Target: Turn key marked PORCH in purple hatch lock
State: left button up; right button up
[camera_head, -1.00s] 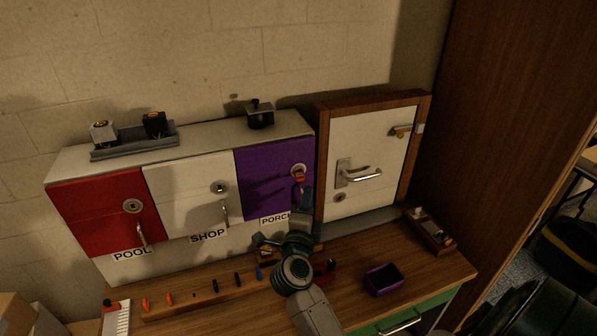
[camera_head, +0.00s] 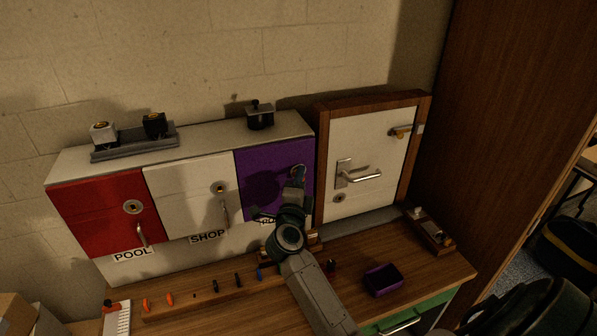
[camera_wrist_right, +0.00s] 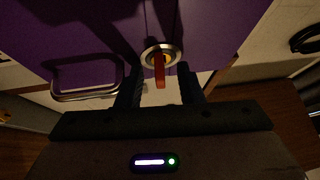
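The purple hatch (camera_head: 262,180) is closed, at the right end of the cabinet row; its PORCH label is mostly hidden behind my right arm. In the right wrist view, its round metal lock (camera_wrist_right: 171,50) holds a key with a red head (camera_wrist_right: 160,76) hanging downward. My right gripper (camera_head: 294,186) is in front of the lock and covers the key in the head view. In the wrist view, the fingers of my right gripper (camera_wrist_right: 160,86) are apart, one on each side of the red key head, with gaps visible. My left gripper is not in view.
The hatch handle (camera_wrist_right: 85,92) is left of the lock in the wrist view. A red hatch (camera_head: 105,210) and a white hatch (camera_head: 185,188) stand to the left, a framed white door (camera_head: 365,150) to the right. A purple tray (camera_head: 384,281) sits on the wooden bench.

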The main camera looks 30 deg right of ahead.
grip_shut()
jog(key=shift+f+n+t+h, duration=0.15)
jog(key=shift+n+t+h, duration=0.25)
jog(key=shift+n, duration=0.7)
jog(key=shift+d+n+t+b, duration=0.1)
jog(key=shift+n+t+b, duration=0.2)
jog(key=shift+n+t, duration=1.05)
jog(key=shift+n+g, duration=0.25)
jog(key=shift+n, duration=0.1)
jog(key=n, duration=0.1)
jog(key=n+t+y, duration=0.1)
jog(key=n, duration=0.1)
jog(key=shift+d+f+t, duration=0.1)
jog(key=shift+d+t, duration=0.05)
jog(key=shift+t, duration=0.15)
jog(key=shift+s+n+t+y+b, duration=0.15)
jog(key=shift+n+t+y, duration=0.25)
jog(key=shift+n, duration=0.5)
jog(key=shift+w+n+t+y+b, duration=0.15)
jog(key=shift+n+t+y, duration=0.25)
jog(key=shift+n, duration=0.5)
jog(key=shift+s, duration=0.1)
